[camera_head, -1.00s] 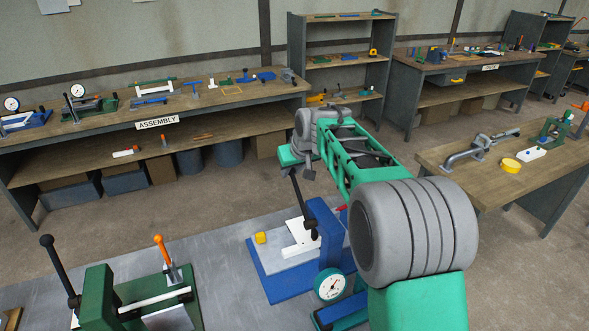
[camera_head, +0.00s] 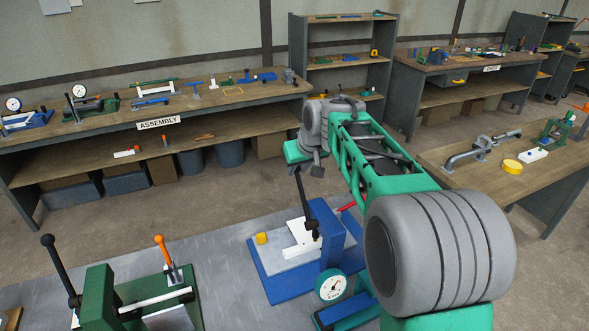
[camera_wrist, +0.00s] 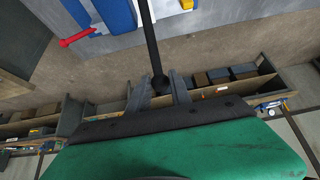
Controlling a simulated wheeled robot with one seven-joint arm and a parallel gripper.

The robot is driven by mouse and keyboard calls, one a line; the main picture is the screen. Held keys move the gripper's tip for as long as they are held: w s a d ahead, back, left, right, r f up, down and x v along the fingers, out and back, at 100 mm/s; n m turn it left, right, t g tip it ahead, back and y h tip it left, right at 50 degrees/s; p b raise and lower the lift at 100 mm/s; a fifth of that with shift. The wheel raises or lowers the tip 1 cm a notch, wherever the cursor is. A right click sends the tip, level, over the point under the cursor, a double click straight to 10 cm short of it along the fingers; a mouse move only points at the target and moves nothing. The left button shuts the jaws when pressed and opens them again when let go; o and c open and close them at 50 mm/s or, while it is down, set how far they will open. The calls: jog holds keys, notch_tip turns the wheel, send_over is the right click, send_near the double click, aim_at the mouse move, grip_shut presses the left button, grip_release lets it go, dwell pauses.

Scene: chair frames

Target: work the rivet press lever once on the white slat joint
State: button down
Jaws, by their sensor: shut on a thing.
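The blue rivet press (camera_head: 330,236) stands on the grey bench top, with a black lever (camera_head: 305,205) rising from it, tilted slightly left. The white slat joint (camera_head: 301,237) lies on the press bed beside the foot of the lever. My gripper (camera_head: 307,168) is at the lever's top end. In the wrist view my gripper (camera_wrist: 161,88) has its two grey fingers on either side of the lever's round black knob (camera_wrist: 159,82), shut on it. The lever shaft (camera_wrist: 149,38) runs from the knob up to the press. The fingers' contact faces are partly hidden.
A dial gauge (camera_head: 331,286) stands in front of the press and a yellow block (camera_head: 261,238) lies on its left. A green fixture (camera_head: 100,298) with a black lever and an orange-handled clamp is at the lower left. Bare bench top (camera_head: 215,255) lies between them.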

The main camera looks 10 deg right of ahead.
jog(key=shift+r, duration=0.2)
jog(key=s, duration=0.1)
jog(key=s+r, duration=0.2)
jog(key=shift+s+d+b, duration=0.35)
jog(key=shift+d+b, duration=0.05)
jog(key=c, duration=1.1)
grip_release()
